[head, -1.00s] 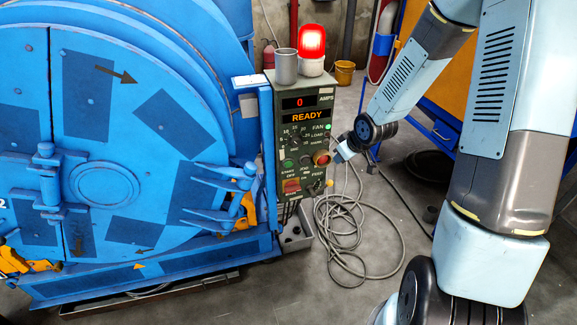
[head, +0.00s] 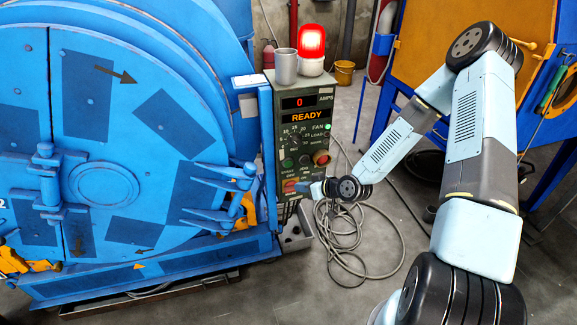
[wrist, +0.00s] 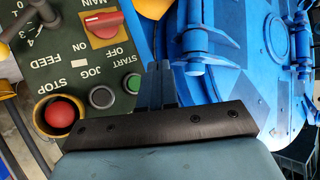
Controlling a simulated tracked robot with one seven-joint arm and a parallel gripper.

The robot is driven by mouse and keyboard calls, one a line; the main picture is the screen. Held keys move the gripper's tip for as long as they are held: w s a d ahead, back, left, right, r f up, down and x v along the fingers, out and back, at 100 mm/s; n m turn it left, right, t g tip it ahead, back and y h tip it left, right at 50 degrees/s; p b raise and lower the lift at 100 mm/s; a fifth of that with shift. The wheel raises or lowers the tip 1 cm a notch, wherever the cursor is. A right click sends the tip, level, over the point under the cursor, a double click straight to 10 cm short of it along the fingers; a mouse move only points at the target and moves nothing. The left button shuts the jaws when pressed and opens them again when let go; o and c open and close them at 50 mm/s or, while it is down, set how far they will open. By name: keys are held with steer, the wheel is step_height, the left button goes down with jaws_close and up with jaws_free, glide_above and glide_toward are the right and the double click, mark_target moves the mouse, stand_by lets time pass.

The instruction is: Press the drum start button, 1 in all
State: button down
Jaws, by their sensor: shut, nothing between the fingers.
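The green start button (wrist: 132,83) sits on the drum control panel (wrist: 75,50), beside a grey jog button (wrist: 101,97). It shows small in the head view (head: 288,163). In the head view my gripper (head: 298,187) is low in front of the panel, by the red main switch (head: 290,186). I cannot tell how far the fingertips are from the panel. The display (head: 306,116) reads READY and 0 amps.
A red stop button (wrist: 60,112) in a yellow collar is beside the jog button. The blue drum (head: 110,180) stands left of the panel. A red lamp (head: 311,42) glows on top beside a grey cup (head: 286,67). Coiled cable (head: 345,240) lies on the floor.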

mark_target(288, 163)
steer(key=shift+a, duration=0.1)
stand_by(0.3)
steer(key=w+a, duration=0.2)
steer(key=w, duration=0.6)
steer(key=shift+w+a, duration=0.2)
steer(key=shift+w, duration=0.2)
stand_by(2.0)
steer(key=shift+w+a, duration=0.1)
steer(key=shift+w, duration=0.1)
